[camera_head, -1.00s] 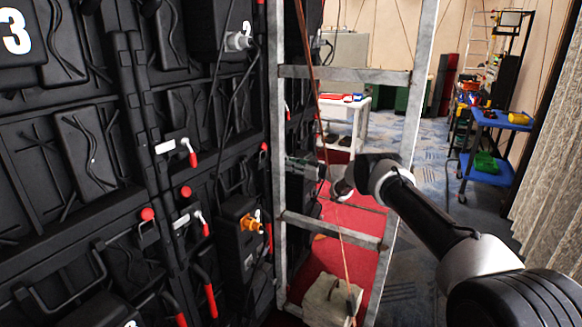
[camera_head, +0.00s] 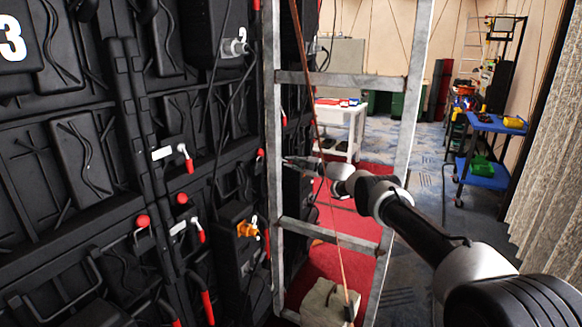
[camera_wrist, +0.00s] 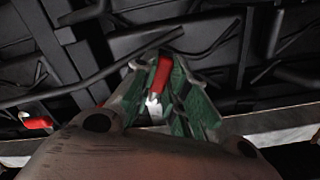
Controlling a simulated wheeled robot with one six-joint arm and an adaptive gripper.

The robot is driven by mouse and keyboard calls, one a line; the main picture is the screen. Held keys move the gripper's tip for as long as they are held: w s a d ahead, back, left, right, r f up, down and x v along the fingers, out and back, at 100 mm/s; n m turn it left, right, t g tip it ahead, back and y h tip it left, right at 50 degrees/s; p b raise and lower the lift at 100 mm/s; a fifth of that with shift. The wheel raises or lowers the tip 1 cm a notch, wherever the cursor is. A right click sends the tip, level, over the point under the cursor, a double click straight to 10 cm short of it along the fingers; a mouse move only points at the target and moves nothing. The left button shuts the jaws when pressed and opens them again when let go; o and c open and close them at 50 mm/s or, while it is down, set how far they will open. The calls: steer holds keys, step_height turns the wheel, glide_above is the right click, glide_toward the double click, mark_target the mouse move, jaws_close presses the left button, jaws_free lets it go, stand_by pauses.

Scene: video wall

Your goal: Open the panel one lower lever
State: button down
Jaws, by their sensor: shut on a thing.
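In the wrist view, my gripper (camera_wrist: 165,95) has its green-padded fingers closed around a red lever handle (camera_wrist: 162,72) with a bright metal stem below it. In the head view, my gripper (camera_head: 293,163) reaches leftward through the metal frame to the black panel wall beyond; the lever it holds cannot be made out there. Other red-handled levers sit on the nearer panels, an upper one (camera_head: 187,158) and a lower one (camera_head: 199,230). Another red handle (camera_wrist: 38,123) shows at the left in the wrist view, apart from my fingers.
A blue cart (camera_head: 483,172) and a white table (camera_head: 340,117) stand farther back. Carpet is open to the right.

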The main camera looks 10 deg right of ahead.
steer(key=n, duration=0.1)
steer(key=r+n, duration=0.1)
steer(key=n, duration=0.3)
steer(key=shift+w+d+r, duration=0.15)
steer(key=shift+r, duration=0.25)
steer(key=shift+n, duration=0.4)
steer(key=c, duration=1.4)
jaws_free()
steer(key=shift+r, duration=0.1)
steer(key=v, duration=0.7)
steer(key=shift+d, duration=0.25)
